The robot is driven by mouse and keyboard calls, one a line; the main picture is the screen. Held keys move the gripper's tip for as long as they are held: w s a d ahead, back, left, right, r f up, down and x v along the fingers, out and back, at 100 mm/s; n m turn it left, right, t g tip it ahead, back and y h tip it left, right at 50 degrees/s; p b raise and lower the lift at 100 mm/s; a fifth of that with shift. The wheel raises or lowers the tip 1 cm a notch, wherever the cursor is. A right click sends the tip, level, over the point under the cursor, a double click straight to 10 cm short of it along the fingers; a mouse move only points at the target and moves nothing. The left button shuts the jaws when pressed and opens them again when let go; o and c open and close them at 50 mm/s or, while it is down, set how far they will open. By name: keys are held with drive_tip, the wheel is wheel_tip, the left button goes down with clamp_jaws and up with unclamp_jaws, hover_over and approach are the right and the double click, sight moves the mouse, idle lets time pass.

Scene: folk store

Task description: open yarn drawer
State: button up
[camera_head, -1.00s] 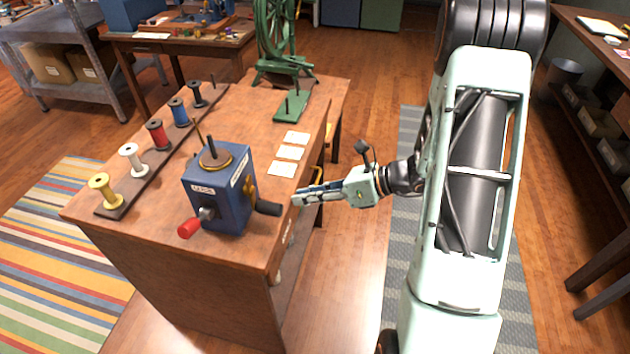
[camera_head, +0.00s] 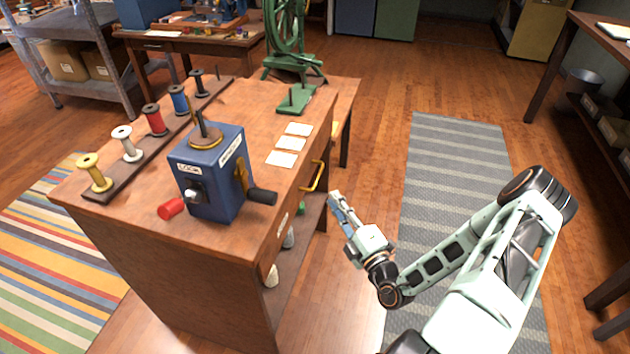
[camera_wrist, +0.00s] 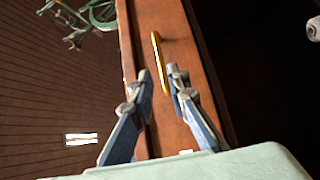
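The drawer front (camera_head: 291,209) is a brown wooden panel on the right side of the workbench, and it looks closed. A yellow bar handle (camera_head: 314,176) is on it. In the wrist view the handle (camera_wrist: 157,55) stands out from the brown front (camera_wrist: 171,18), ahead of my fingers. My gripper (camera_head: 335,197) is just right of and below the handle in the head view, apart from it. In the wrist view my gripper (camera_wrist: 158,76) is open, with its two blue-grey fingers spread and the handle seen in the gap between them. The drawer's inside is hidden.
The workbench top (camera_head: 245,105) bears a blue winder (camera_head: 213,180) with a black crank near the drawer edge, pale cards (camera_head: 290,143) and a spool rack (camera_head: 110,186). A green spinning wheel (camera_head: 287,35) stands behind.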

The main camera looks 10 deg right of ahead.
sight(318, 175)
drive_tip(key=b+x, duration=0.1)
drive_tip(key=x, duration=0.9)
drive_tip(key=shift+w+a+r, duration=0.1)
drive_tip(key=shift+w+a, duration=0.05)
drive_tip(key=shift+w, duration=0.05)
clamp_jaws()
